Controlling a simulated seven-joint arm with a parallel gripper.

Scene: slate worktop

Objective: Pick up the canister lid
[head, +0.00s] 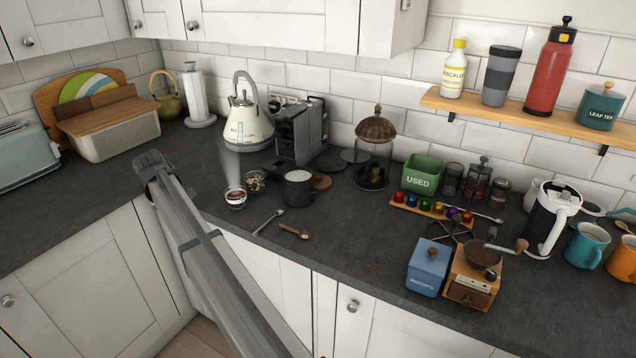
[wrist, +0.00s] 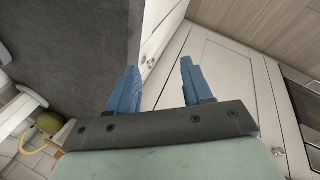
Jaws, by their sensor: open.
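A teal canister labelled LEAF TEA stands on the wall shelf at upper right in the head view, with its teal lid and wooden knob (head: 607,93) on top. A glass jar with a dark ridged dome lid (head: 376,128) stands at the back of the worktop, also with its lid on. I cannot tell for sure which one the task names. My gripper (wrist: 158,66) is open and empty, its blue fingers apart in the wrist view. It is at the worktop's front left, far from both lids. In the head view my arm hides its fingers.
The dark worktop (head: 340,240) has bare room at the front left. A green USED box (head: 421,175), pod rack, blue box (head: 428,268) and grinder (head: 473,275) crowd the right.

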